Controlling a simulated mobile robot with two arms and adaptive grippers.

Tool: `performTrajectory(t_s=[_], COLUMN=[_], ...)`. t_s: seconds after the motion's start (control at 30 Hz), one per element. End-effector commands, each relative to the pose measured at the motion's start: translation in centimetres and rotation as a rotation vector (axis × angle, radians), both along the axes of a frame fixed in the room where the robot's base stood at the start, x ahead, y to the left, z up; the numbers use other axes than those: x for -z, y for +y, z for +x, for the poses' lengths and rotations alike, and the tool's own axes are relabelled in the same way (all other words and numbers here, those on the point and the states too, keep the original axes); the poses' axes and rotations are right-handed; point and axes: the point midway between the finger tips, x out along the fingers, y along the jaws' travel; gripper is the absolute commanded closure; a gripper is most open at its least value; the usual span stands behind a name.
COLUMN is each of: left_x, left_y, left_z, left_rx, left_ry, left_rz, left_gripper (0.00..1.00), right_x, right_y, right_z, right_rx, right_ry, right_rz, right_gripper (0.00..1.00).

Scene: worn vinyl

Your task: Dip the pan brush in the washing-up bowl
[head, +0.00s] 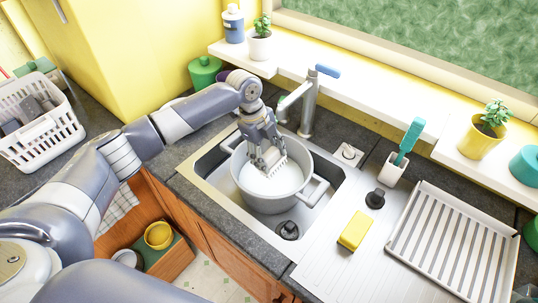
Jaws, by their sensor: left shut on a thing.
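My left gripper (266,147) is over the grey two-handled bowl (268,203), which stands in the sink and looks like a pan. The gripper is shut on a pale brush (270,162) with a row of light bristles, and its fingers hide part of it. The brush is within the outline of the bowl's opening, above or at the whitish surface (285,181) inside. I cannot tell whether the bristles touch that surface. A teal-handled brush (410,136) stands upright in a white holder (391,170) right of the sink. My right gripper is out of view.
The tap (308,101) rises behind the bowl. A yellow sponge (355,231) and a dark knob-like item (375,198) lie on the drainer, left of a dish rack (452,245). A plug (289,230) is at the sink's front. A white basket (38,125) stands far left.

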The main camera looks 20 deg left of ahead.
Motion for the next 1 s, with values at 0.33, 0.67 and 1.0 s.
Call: performTrajectory(t_s=[0.33, 0.67, 1.0], left_x=[-3.6, -5.0, -5.0], left_y=[0.0, 0.0, 0.0], left_z=[0.0, 0.0, 0.0], left_rx=[0.000, 0.000, 0.000], left_ry=[0.000, 0.001, 0.000], left_rz=[0.000, 0.000, 0.000], left_gripper=[0.74, 0.74, 0.74], right_x=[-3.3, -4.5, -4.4], right_y=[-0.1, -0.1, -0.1], right_z=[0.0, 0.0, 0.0], right_rx=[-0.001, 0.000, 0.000], right_ry=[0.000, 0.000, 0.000], right_rz=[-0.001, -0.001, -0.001], right_gripper=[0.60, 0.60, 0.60])
